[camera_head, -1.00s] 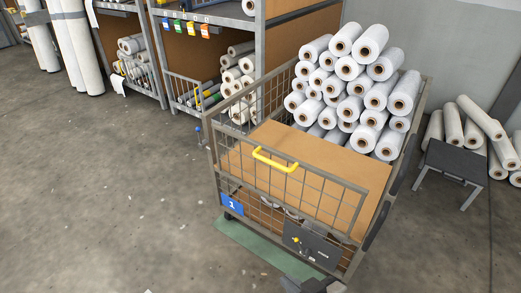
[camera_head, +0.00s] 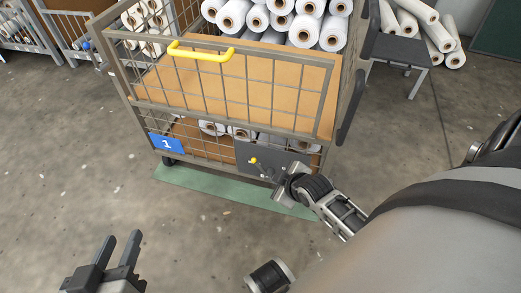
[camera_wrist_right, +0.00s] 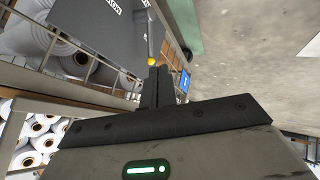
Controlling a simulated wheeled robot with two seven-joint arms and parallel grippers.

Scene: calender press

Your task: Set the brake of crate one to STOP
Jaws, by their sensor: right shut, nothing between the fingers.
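Crate one (camera_head: 205,110) is a wire-mesh cart with a yellow handle (camera_head: 200,52) and a blue sign reading 1 (camera_head: 165,143). A dark grey brake panel (camera_head: 282,158) is on its lower front; it also shows in the right wrist view (camera_wrist_right: 95,25). A lever with a yellow knob (camera_wrist_right: 152,61) stands out from the panel, just beyond my right fingertips. My right gripper (camera_wrist_right: 154,78) is shut and empty, close to the knob; I cannot tell whether they touch. The lever's STOP mark is not readable. My left gripper (camera_head: 122,237) is open and empty, low over the floor.
White rolls (camera_head: 285,15) are piled in the crate. A green floor strip (camera_head: 220,188) lies under its front edge. A small grey table (camera_head: 402,48) and loose rolls (camera_head: 428,25) stand at the back right.

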